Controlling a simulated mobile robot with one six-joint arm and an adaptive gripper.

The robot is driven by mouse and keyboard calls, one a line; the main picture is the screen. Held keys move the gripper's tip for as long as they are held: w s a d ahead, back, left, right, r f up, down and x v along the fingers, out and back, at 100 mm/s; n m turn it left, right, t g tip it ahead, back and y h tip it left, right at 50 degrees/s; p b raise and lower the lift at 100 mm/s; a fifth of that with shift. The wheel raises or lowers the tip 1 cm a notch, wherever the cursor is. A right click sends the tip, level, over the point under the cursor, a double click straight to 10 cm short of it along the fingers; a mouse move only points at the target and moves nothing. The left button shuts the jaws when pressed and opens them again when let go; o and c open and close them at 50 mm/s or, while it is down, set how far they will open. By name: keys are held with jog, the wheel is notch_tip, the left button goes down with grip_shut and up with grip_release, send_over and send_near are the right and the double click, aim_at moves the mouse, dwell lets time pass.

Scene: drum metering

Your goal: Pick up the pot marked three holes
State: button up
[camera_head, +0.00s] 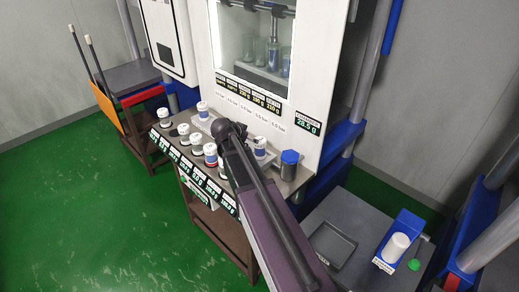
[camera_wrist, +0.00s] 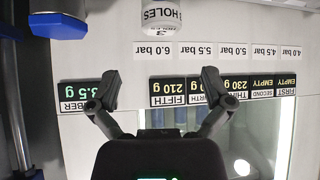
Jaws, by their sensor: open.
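A white pot (camera_wrist: 162,14) reading "3 HOLES" shows at the top edge of the wrist view, cut off and upside down. It lies beyond my open gripper (camera_wrist: 160,88), roughly centred between the spread fingers and apart from them. Nothing is between the fingers. In the head view a white pot (camera_head: 259,144) stands just right of my arm; it looks like the same one, but its marking cannot be read there. My gripper's dark end (camera_head: 229,130) is above the bench by the machine front; its fingertips are not clear in this view.
Several white pots, such as one (camera_head: 183,130) at the left, stand on the bench behind weight displays. A blue-lidded jar (camera_head: 290,160) stands right of my arm; it also shows in the wrist view (camera_wrist: 58,25). A grey tray (camera_head: 333,244) lies at the lower right.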

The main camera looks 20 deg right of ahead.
aim_at(262, 142)
jog(key=shift+b+x, duration=2.9)
jog(key=shift+x, duration=1.4)
jog(key=shift+b+x, duration=1.75)
jog(key=shift+x, duration=0.85)
jog(key=shift+c, duration=0.2)
jog(key=shift+r, duration=0.1)
jog(key=c, duration=1.1)
notch_tip(262, 142, up, 10)
jog(key=p, duration=1)
